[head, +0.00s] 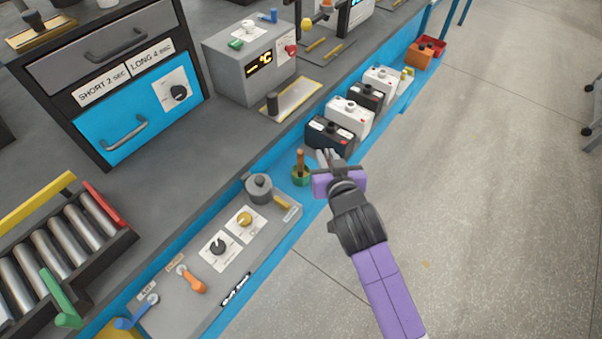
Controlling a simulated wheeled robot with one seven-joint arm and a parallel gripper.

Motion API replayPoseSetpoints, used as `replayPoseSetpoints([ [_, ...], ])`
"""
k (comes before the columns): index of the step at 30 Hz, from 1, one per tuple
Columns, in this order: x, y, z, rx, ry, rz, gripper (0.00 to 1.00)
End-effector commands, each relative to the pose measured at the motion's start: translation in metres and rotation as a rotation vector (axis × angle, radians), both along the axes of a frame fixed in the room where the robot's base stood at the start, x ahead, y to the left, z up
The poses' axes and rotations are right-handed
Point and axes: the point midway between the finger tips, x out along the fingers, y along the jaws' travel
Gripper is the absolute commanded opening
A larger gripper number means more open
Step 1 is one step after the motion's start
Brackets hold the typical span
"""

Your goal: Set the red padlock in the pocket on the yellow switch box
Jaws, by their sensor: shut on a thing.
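My gripper (324,157) is at the blue front edge of the bench, beside a dark battery and a green cup. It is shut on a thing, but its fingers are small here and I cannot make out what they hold. I cannot pick out a red padlock anywhere in view. A yellow block (118,330) is cut off by the bottom edge at the left; I cannot tell whether it is the switch box, and no pocket shows on it.
A green cup with a brown handle (300,173) stands left of my gripper. The dark battery (329,134) heads a row of several. A grey control panel (215,250) with knobs and levers lies lower left. A red tray (438,43) is far off.

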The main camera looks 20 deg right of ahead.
Motion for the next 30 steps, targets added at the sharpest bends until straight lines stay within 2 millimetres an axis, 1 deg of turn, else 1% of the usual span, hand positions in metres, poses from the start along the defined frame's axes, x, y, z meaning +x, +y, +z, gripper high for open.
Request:
replayPoseSetpoints([
  [1, 0.014, -0.005, 0.021, -0.003, -0.007, -0.009, 0.00],
  [4, 0.029, -0.011, 0.044, -0.014, -0.003, -0.013, 0.00],
  [7, 0.037, -0.014, 0.058, -0.022, 0.001, -0.013, 0.00],
  [10, 0.040, -0.015, 0.056, -0.026, 0.006, -0.012, 0.00],
  [11, 0.040, -0.015, 0.052, -0.026, 0.007, -0.013, 0.00],
  [14, 0.039, -0.015, 0.031, -0.027, 0.010, -0.012, 0.00],
  [24, 0.039, -0.015, -0.053, -0.026, 0.009, -0.011, 0.00],
  [27, 0.039, -0.015, -0.074, -0.027, 0.007, -0.012, 0.00],
  [30, 0.040, -0.015, -0.089, -0.026, 0.005, -0.012, 0.00],
])
